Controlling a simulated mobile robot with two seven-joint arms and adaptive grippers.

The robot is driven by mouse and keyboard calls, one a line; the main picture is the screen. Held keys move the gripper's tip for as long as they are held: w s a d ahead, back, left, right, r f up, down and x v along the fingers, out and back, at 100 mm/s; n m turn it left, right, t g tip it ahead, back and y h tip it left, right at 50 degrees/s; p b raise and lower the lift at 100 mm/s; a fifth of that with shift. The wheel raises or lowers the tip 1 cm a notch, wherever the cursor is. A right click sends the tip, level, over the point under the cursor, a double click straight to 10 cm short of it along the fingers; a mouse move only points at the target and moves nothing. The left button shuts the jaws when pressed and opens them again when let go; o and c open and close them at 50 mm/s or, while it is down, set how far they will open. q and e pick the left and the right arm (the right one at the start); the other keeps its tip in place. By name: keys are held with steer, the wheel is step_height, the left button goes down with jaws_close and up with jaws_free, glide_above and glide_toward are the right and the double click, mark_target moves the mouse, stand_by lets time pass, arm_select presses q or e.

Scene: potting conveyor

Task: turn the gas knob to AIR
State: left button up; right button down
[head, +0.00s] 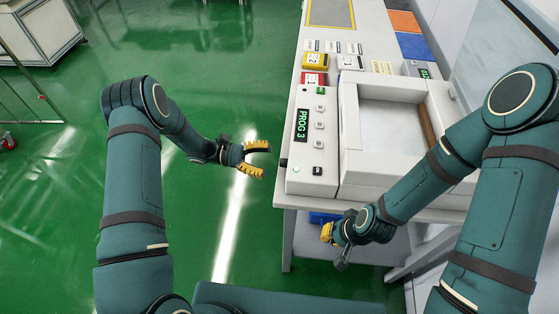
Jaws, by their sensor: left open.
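My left gripper (262,160) is open and empty, its yellow fingers over the green floor just left of the machine's control box (303,170). A small dark part (284,162) sticks out of the box's left side, close to my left fingertips and apart from them. It may be the gas knob, but no AIR marking or pointer can be read. My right gripper (328,233) hangs low in front of the bench's front edge, away from the box. Its yellow tip shows, but the gap between its fingers does not.
Yellow (315,61) and red (313,79) blocks lie behind.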

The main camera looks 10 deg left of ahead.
mark_target(279, 170)
arm_select(q)
steer(key=d, duration=0.4)
steer(key=shift+s+d, duration=0.15)
steer(key=shift+d, duration=0.25)
jaws_close()
